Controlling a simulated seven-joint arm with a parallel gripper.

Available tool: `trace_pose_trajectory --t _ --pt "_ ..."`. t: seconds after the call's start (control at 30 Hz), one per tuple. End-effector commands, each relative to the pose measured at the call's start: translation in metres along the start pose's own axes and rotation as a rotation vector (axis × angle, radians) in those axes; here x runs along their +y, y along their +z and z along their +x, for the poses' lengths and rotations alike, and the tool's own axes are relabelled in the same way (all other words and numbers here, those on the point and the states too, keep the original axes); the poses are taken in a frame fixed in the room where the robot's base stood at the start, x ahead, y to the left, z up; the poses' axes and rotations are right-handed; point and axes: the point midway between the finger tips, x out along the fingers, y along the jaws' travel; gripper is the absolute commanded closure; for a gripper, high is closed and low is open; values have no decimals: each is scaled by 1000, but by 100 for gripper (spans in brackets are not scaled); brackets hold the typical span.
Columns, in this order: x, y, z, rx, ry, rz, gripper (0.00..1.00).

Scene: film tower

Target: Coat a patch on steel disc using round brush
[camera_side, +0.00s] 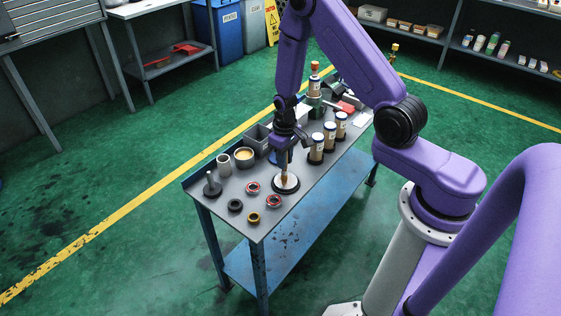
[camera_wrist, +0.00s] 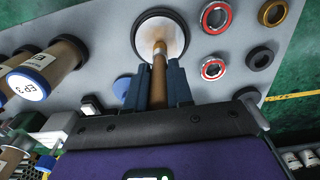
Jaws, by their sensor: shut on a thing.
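The steel disc (camera_side: 285,186) is a pale round plate in a dark ring near the front of the grey table. It also shows at the top of the wrist view (camera_wrist: 172,28). My gripper (camera_side: 286,156) is shut on the round brush (camera_side: 285,173), which has a brown wooden handle. In the wrist view the brush (camera_wrist: 159,68) points away from the fingers (camera_wrist: 158,85), its tip over the disc. I cannot tell whether the tip touches the disc.
The grey table (camera_side: 225,197) carries several rings, such as a red one (camera_side: 274,201), left and in front of the disc. A tan-filled cup (camera_side: 244,155) and a grey cylinder (camera_side: 224,164) stand at left. White-capped jars (camera_side: 317,150) stand close to the right of my gripper.

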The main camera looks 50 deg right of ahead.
Motion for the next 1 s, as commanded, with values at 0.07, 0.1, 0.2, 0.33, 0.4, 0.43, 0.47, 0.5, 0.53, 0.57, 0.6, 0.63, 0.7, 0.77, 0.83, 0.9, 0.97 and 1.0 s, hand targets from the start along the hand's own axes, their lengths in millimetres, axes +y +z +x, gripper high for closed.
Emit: trace_pose_trajectory --t 0.07,0.1,0.2,0.33,0.4,0.43,0.47,0.5,0.53,0.57,0.6,0.63,0.7,0.77,0.83,0.9,0.97,1.0 --pt "8 0 0 -1 0 4 100" --pt "12 0 0 0 0 3 100" --pt "21 0 0 -1 0 4 100" --pt "33 0 0 0 0 4 100" --pt "32 8 0 -3 -1 1 100" --pt "32 10 0 -2 0 1 100" --pt "32 13 -1 -2 0 0 100" --pt "27 13 0 -1 0 -3 100" --pt "24 12 0 0 0 -3 100" --pt "21 12 0 0 0 -3 100" --pt "18 12 0 -1 0 -4 100" --pt "15 12 0 0 0 -3 100" --pt "9 12 0 -1 0 -3 100" --pt "3 12 0 -1 0 -3 100" --pt "-3 12 0 0 1 -3 100" --pt "-10 12 0 0 1 -3 100" --pt "-15 12 0 -1 1 -4 100" --pt "-19 12 0 0 1 -4 100"
